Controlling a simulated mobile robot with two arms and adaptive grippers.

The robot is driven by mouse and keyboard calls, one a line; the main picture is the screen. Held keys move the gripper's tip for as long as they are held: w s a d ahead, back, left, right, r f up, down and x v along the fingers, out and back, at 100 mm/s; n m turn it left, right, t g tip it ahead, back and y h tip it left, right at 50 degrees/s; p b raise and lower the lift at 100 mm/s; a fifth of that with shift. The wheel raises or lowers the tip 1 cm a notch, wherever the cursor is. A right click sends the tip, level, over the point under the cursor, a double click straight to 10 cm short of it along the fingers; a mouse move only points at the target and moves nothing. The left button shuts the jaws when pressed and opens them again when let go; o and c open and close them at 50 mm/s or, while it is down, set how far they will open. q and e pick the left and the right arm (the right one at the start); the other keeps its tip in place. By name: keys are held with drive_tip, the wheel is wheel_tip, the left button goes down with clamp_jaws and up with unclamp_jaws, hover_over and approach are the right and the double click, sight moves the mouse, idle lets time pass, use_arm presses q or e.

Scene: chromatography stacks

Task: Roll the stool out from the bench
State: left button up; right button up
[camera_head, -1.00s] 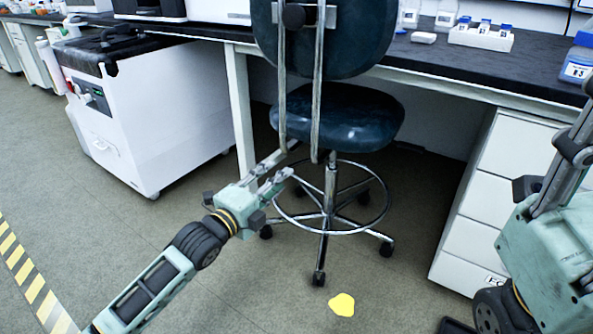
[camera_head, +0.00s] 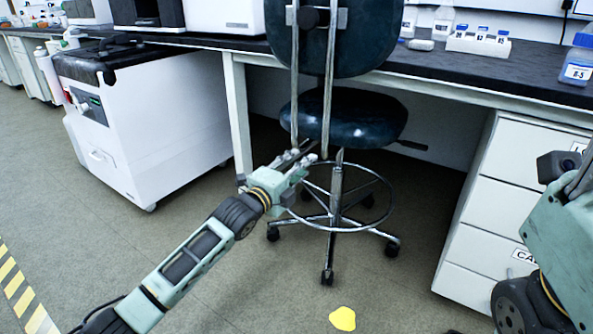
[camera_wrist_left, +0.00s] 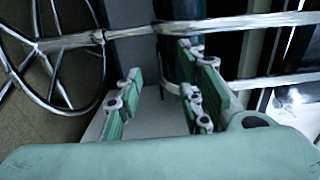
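The stool has a dark padded seat (camera_head: 350,118), a dark backrest (camera_head: 375,35) on two metal uprights, a chrome foot ring and a wheeled base (camera_head: 327,275). It stands upright at the bench's knee space with its backrest toward me. My left gripper (camera_head: 303,160) is by the lower ends of the uprights, just below seat height. In the left wrist view its green-padded fingers (camera_wrist_left: 160,95) are apart, with metal bars (camera_wrist_left: 235,24) of the stool beyond them; contact cannot be told. My right gripper (camera_head: 560,168) is partly in view at the right edge; its fingers are unclear.
The dark-topped bench (camera_head: 450,72) carries bottles and a white vial rack (camera_head: 478,44). A white wheeled machine (camera_head: 150,125) stands left of the stool, and a white drawer unit (camera_head: 500,215) right. A yellow patch (camera_head: 343,318) marks the open floor in front.

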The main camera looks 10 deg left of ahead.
use_arm(q)
clamp_jaws()
idle(0.4)
drive_tip(key=c, duration=0.7)
unclamp_jaws()
drive_tip(key=o, duration=0.9)
